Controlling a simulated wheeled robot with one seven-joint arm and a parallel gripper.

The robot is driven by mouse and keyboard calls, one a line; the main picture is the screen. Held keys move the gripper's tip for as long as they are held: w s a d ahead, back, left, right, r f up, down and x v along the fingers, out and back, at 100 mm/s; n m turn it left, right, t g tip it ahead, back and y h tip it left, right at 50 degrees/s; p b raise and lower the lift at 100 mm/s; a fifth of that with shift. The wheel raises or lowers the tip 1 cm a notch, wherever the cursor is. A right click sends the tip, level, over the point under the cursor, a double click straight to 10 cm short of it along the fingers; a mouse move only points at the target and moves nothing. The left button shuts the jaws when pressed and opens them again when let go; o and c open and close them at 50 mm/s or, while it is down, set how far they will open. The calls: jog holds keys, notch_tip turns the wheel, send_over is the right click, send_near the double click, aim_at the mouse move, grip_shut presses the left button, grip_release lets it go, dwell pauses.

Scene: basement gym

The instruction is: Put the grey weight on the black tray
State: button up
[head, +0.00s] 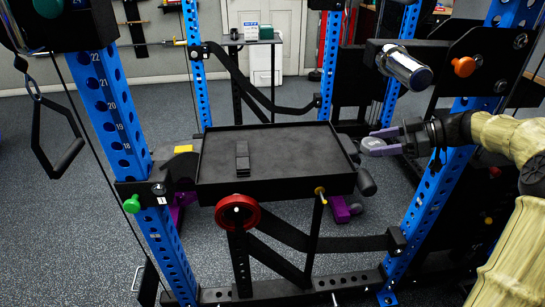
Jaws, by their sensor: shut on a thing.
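The black tray (290,180) is a wide, shallow, rimmed tray in the middle of the head view, held up between blue rack posts. A small dark block (242,160) lies on it, left of its middle. My gripper (385,142) reaches in from the right, just outside the tray's right rim. It is shut on a small grey, slightly purple piece, which looks like the grey weight (373,147). The piece is small in the picture and partly hidden by the fingers, so its outline is hard to tell from them.
Blue rack posts stand left (122,130) and right (435,190) of the tray. A chrome bar end (408,68) juts out above my gripper. A red ring (237,212) sits below the tray's front edge. Most of the tray's right half is bare.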

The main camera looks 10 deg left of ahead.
jog(key=b, duration=0.2)
send_over(309, 150)
jog(key=d, duration=0.1)
dwell(0.4)
jog(key=shift+a, duration=0.35)
jog(key=f, duration=0.1)
jog(key=f+b, duration=0.1)
jog(key=f, duration=0.1)
jog(key=shift+a+f, duration=0.25)
jog(key=o, duration=1.4)
jog(key=shift+f, duration=0.1)
jog(key=shift+c, duration=0.2)
jog(key=shift+d, duration=0.1)
